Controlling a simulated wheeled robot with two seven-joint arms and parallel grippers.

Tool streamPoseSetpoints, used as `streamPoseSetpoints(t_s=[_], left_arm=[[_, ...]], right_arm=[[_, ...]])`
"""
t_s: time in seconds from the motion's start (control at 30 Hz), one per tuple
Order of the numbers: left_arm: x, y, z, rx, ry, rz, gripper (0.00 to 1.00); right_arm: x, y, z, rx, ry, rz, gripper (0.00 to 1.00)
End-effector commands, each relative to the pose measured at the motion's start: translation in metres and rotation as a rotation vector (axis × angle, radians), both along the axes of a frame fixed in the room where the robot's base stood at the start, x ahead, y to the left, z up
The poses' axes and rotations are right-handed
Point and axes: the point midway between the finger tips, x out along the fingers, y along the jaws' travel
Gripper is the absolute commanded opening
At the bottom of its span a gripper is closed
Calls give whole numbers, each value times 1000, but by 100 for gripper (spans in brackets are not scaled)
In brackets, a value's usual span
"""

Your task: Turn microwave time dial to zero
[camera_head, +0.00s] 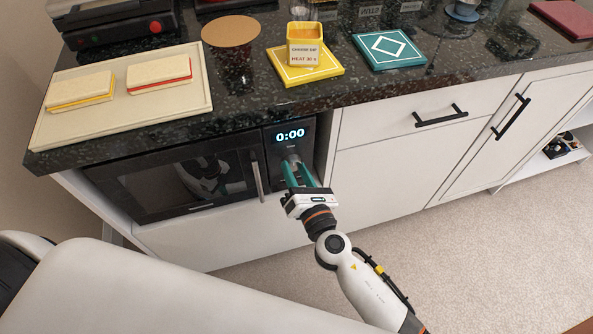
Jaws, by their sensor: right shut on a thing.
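A black microwave (177,187) sits in a bay under the dark counter, with its door closed and a vertical handle at the door's right edge. Its control panel shows a lit display (290,134) reading 0:00. The time dial (293,160) is just below the display and mostly hidden by my fingers. My right gripper (296,172) reaches up to the panel from below, its green fingers shut on the dial. My left gripper is not in view.
The counter (240,104) above holds a tray (50,130) with two sandwiches, a yellow cup (303,46) on a yellow tile, a teal tile (389,48) and a round cork mat (231,31). White cabinets (380,169) with black handles stand to the right. The floor in front is clear.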

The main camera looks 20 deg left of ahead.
Motion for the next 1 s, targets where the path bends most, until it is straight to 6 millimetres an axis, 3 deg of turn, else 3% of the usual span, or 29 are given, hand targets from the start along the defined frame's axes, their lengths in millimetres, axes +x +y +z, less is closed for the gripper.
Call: streamPoseSetpoints(t_s=[0.03, 0.17, 0.57, 0.9, 1.0], left_arm=[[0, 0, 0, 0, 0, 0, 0], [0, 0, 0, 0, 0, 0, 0], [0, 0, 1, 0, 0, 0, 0], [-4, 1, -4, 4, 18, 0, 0], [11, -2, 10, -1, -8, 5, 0]], right_arm=[[0, 0, -1, -4, 0, 2, 38], [0, 0, -1, -3, 0, 1, 58], [-7, -6, -1, -2, 1, 0, 58], [-61, -49, -3, -2, 3, 1, 58], [-75, -60, -3, -4, 3, 0, 58]])
